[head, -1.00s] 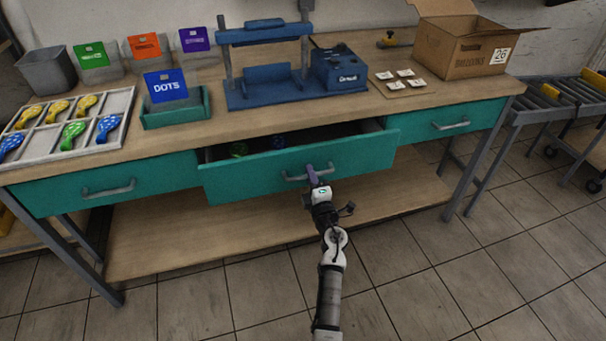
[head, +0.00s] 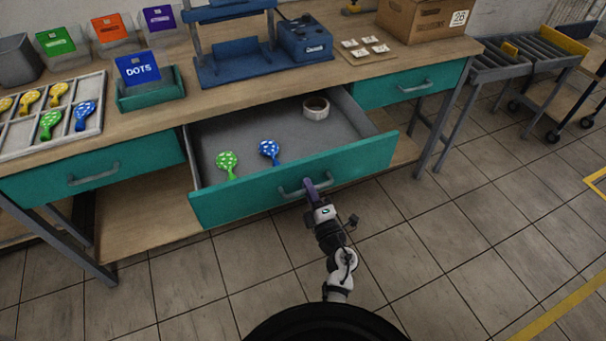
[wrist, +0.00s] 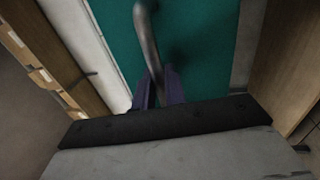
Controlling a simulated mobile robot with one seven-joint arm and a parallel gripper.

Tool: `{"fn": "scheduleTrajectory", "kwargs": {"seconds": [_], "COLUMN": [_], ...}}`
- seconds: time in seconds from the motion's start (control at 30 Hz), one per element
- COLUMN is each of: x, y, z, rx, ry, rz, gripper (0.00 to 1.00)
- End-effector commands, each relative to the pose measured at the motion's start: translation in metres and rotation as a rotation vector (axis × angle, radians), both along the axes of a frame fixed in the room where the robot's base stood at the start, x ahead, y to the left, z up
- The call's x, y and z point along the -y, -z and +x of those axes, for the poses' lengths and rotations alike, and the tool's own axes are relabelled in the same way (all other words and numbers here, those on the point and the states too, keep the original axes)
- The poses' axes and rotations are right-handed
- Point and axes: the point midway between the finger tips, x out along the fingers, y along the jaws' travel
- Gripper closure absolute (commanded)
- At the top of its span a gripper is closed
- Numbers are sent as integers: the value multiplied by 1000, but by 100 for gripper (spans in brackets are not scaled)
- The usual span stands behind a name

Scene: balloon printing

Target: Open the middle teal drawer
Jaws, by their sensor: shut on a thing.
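The middle teal drawer (head: 240,203) stands pulled well out from the table, between two shut teal drawers. Its grey inside shows in the head view. My gripper (head: 310,186) is shut on the drawer's grey bar handle (head: 292,191), near the handle's right end. In the wrist view the handle (wrist: 148,40) runs down between the purple fingers (wrist: 158,92), with the teal front (wrist: 195,45) behind it. A green spotted balloon (head: 227,163), a blue spotted balloon (head: 269,150) and a tape roll (head: 316,108) lie inside the drawer.
The left teal drawer (head: 120,162) and right teal drawer (head: 432,82) are shut. On the table are a balloon tray (head: 92,132), a DOTS card holder (head: 150,98), a blue press (head: 235,65) and a cardboard box (head: 420,20). Tiled floor in front is clear.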

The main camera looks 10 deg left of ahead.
Motion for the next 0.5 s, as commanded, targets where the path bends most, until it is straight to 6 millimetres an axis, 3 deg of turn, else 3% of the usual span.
{"fn": "scheduleTrajectory", "kwargs": {"seconds": [0.5], "x": [7], "y": [-1], "z": [-11], "rx": [2], "ry": [-1], "rz": [0], "gripper": [100]}}
